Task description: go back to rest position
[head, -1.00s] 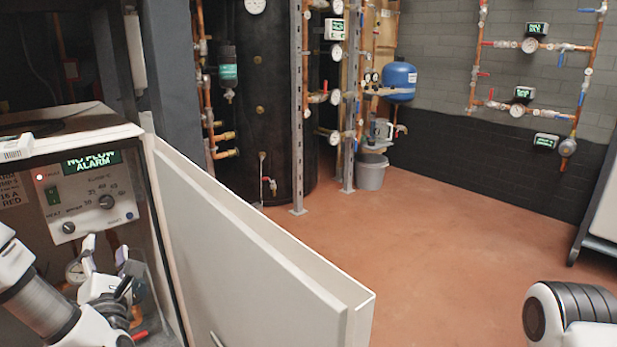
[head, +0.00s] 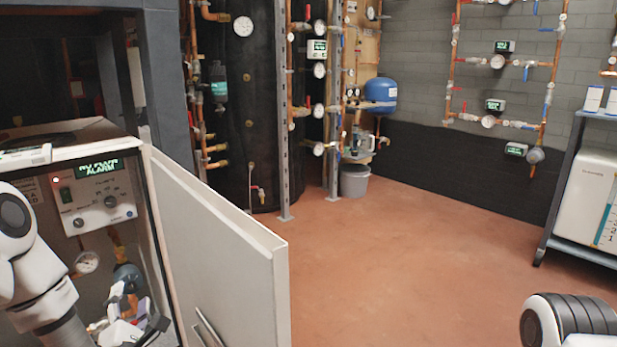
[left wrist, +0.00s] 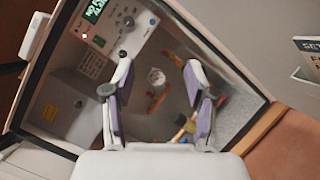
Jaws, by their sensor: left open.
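My left gripper (head: 128,298) is open in front of the open heat pump cabinet, low at the left of the head view. In the left wrist view its two fingers (left wrist: 160,72) stand apart with nothing between them, facing the cabinet's inside. The control panel (head: 97,197) has knobs, a green switch, a red light and a display with an alarm text; it also shows in the left wrist view (left wrist: 118,22). The white cabinet door (head: 215,245) stands open to the right of my left gripper. My right gripper is out of view; only part of my right arm shows.
The reddish floor (head: 400,260) is clear beyond the door. A black tank (head: 245,110), copper pipes, a blue vessel (head: 381,93) and a grey bucket (head: 355,181) stand at the back. A shelf rack (head: 560,190) holding a white container (head: 590,205) stands at the right.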

